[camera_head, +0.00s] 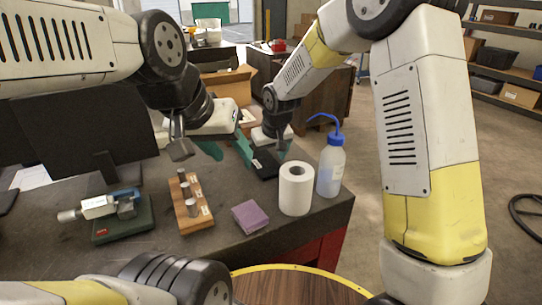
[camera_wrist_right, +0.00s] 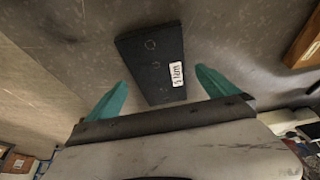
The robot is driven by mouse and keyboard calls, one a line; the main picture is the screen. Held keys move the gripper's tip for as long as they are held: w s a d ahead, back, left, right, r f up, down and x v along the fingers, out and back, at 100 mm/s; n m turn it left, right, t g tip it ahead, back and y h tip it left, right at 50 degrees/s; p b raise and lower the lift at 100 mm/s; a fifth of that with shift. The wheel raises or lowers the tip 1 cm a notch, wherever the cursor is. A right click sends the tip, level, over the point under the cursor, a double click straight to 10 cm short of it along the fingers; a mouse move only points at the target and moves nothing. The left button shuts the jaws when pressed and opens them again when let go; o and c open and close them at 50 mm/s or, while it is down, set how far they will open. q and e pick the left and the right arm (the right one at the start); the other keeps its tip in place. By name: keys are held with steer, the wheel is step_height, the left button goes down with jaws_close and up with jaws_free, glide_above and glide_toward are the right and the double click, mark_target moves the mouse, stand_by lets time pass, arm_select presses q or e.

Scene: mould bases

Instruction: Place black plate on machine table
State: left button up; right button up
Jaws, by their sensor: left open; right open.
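The black plate (camera_head: 265,163) lies flat on the dark bench top (camera_head: 232,222), towards its back right edge. In the right wrist view the black plate (camera_wrist_right: 158,62) shows a white label and several round marks. My right gripper (camera_wrist_right: 165,92) is open with teal fingertips, empty, and the plate lies ahead of the gap between them. In the head view my right gripper (camera_head: 263,149) is beside the plate, at its far side. My left gripper (camera_head: 224,134) is open and appears empty above the bench, left of the right one. I cannot make out a separate machine table.
A white paper roll (camera_head: 296,189) and a blue-capped wash bottle (camera_head: 331,166) stand right of the plate.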

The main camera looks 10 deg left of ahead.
steer(key=shift+w+a+f, duration=0.1)
steer(key=shift+w+f, duration=0.05)
steer(key=shift+f, duration=0.2)
steer(key=shift+c, duration=0.5)
steer(key=shift+r, duration=0.1)
steer(key=c, duration=2)
